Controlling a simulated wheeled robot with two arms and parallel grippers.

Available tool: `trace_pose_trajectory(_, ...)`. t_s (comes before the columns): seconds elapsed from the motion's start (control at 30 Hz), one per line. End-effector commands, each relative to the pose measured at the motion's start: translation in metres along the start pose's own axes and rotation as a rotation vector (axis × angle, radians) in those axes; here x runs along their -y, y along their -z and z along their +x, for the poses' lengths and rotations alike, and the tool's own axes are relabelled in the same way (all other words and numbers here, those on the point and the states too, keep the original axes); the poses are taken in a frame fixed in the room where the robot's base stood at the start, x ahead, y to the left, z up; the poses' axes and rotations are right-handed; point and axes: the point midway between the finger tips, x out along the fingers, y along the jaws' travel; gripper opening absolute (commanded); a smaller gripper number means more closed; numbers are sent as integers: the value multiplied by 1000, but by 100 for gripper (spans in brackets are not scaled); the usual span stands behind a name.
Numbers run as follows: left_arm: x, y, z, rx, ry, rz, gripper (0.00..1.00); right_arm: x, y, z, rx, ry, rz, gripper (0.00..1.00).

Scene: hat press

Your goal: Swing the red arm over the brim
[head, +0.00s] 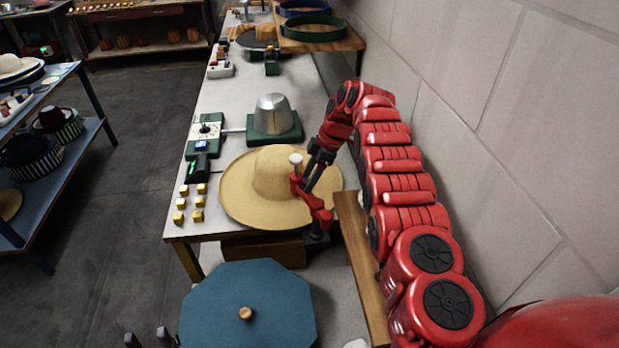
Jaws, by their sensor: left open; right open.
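A straw-coloured hat (240,204) with a wide brim lies on the grey bench, crown up. The small red arm (313,202) stands at the hat's right side, with a pale knob (296,159) at its upper end. In the picture it overlaps the right part of the brim; whether it touches the brim I cannot tell. My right gripper (311,186) is open, its dark fingers pointing down right beside the red arm, with the brim behind them. Contact is unclear. My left gripper (149,338) is open and empty at the bottom edge, partly cut off.
A metal hat block (272,115) on a green base stands behind the hat. A control box (205,130) and several yellow cubes (181,203) are on the left. A blue octagonal top (248,305) is in front. A wall closes off the right; open floor lies left.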

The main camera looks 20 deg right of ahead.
Motion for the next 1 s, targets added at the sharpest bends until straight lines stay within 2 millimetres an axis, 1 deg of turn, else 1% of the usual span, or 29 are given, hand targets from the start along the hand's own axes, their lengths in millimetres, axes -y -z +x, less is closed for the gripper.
trace_pose_trajectory(0.17, 0, 1, 6, 0, 0, 0, 43, -1, 0, -20, 0, -5, 1, 64)
trace_pose_trajectory(0.23, 0, 2, 9, 0, 0, 0, 43, -2, 1, -34, 0, -7, 1, 64)
trace_pose_trajectory(0.3, 1, 5, 28, 0, 0, 0, 43, -1, 3, -48, 0, -4, 1, 64)
trace_pose_trajectory(0.43, 3, 9, 55, 0, 0, 0, 43, 0, 4, -70, 0, -3, 2, 64)
trace_pose_trajectory(0.6, 4, 15, 89, 0, 0, 0, 43, 1, 4, -88, 0, 2, 2, 64)
trace_pose_trajectory(0.7, 5, 18, 105, 0, 0, 0, 43, 2, 3, -96, 0, 3, 2, 64)
trace_pose_trajectory(0.87, 5, 18, 104, 0, 0, 0, 43, 1, 0, -114, 0, -3, 1, 64)
trace_pose_trajectory(1.0, 5, 18, 104, 0, 0, 0, 43, 2, -1, -117, 0, 0, 1, 64)
